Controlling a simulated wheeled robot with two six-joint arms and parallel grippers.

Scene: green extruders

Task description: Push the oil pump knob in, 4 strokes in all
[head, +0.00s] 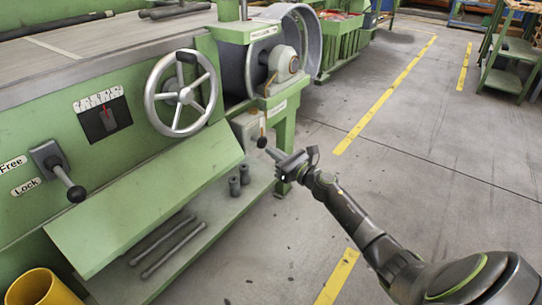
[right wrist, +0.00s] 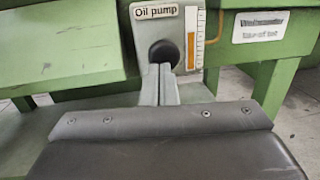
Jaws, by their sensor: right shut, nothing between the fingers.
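The oil pump is a light grey box on the green machine, with an "Oil pump" label (right wrist: 157,11) and a yellow level gauge (right wrist: 191,50). Its round black knob (right wrist: 163,50) is on the front face in the right wrist view. In the head view the knob (head: 262,142) is small, just beyond my fingertips. My right gripper (head: 267,150) is shut and empty, pointing at the knob. In the right wrist view its fingertips (right wrist: 159,68) overlap the knob's lower part. I cannot tell whether they touch it. My left gripper is not in view.
A slanted green panel (head: 145,200) and a handwheel (head: 180,95) are left of the pump. A yellow cylinder (head: 40,289) stands at lower left.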

